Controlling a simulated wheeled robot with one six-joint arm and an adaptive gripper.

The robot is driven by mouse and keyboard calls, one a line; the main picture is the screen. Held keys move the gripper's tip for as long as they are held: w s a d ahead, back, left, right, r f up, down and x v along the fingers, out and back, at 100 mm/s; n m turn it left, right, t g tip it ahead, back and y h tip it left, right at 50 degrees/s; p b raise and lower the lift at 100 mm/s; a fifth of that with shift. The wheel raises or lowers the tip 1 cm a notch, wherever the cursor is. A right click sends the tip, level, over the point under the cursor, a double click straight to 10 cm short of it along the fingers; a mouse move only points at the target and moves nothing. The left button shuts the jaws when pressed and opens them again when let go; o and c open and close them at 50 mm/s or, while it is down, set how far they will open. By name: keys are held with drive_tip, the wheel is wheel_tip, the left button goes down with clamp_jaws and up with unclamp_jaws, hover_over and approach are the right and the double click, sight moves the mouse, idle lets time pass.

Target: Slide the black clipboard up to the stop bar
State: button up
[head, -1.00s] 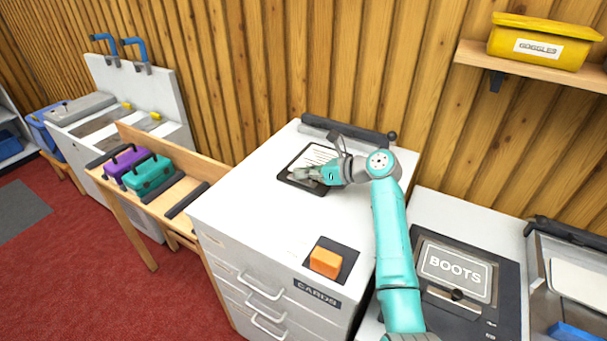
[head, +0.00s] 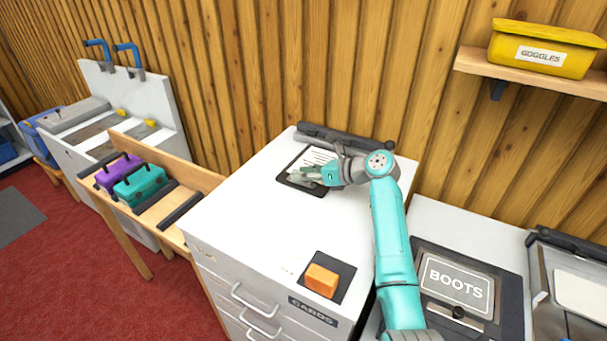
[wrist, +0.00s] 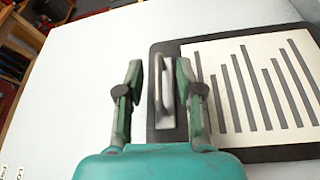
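The black clipboard (head: 290,181) lies flat on the white cabinet top, with a lined white sheet on it. It also shows in the wrist view (wrist: 270,153). The dark stop bar (head: 345,135) runs along the back edge by the wall; a narrow strip of white shows between it and the clipboard. My gripper (head: 305,175) is low over the clipboard's near part. In the wrist view my gripper (wrist: 160,95) has its fingers apart, on either side of a grey upright handle (wrist: 163,92) at the clipboard's edge. Slim gaps show beside the handle.
An orange block (head: 321,280) sits on a dark pad at the cabinet's front right. The white top between is clear. A wooden tray stand with purple (head: 118,170) and teal (head: 140,186) boxes stands left; a BOOTS unit (head: 458,285) stands right.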

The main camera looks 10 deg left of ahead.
drive_tip(key=v, duration=1.2)
drive_tip(key=shift+a, duration=0.1)
